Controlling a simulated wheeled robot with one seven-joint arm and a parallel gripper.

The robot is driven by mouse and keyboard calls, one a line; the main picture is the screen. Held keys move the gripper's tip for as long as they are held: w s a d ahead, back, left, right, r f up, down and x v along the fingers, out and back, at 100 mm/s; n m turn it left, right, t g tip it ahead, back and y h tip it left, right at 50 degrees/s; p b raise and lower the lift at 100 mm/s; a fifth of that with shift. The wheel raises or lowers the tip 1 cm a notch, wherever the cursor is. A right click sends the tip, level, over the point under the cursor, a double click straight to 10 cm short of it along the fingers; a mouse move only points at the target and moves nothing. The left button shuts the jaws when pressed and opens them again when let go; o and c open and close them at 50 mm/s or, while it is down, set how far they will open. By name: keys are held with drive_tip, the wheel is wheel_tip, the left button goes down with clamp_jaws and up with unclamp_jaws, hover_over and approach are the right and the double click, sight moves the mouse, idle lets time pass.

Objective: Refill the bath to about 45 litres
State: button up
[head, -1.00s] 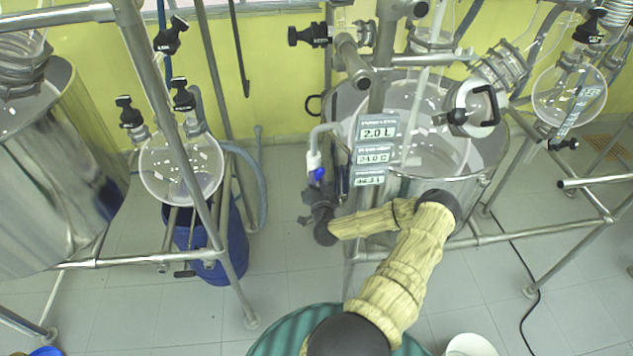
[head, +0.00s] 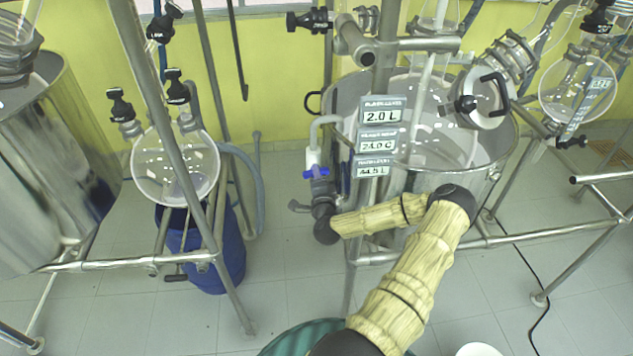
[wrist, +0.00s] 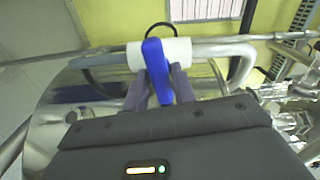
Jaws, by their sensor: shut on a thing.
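The bath (head: 345,88) is the steel tub around a glass vessel at right of centre in the head view. Its fill pipe (head: 322,120) carries a white valve (head: 313,157) with a blue handle (head: 316,173), which lies crosswise to the vertical pipe. My gripper (head: 320,188) is at the valve from below. In the wrist view, its two dark fingers (wrist: 160,85) are shut on the blue handle (wrist: 154,60), in front of the white valve body (wrist: 180,53). Three displays hang before the bath; the lowest (head: 373,171) seems to read 44.5 L, but is small.
The upper displays (head: 380,117) read 2.0 L and 24.0 C. Steel frame tubes (head: 383,75) stand close to my arm. A round flask (head: 175,165) hangs at left above a blue drum (head: 215,250). A large steel tub (head: 55,170) is at far left.

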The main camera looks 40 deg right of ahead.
drive_tip(key=shift+m+b, duration=0.4)
drive_tip(key=shift+m, duration=0.4)
drive_tip(key=o, duration=0.9)
drive_tip(key=shift+c, duration=0.2)
drive_tip(key=p+v, duration=0.2)
drive_tip(key=v, duration=1.5)
drive_tip(key=shift+a, duration=0.2)
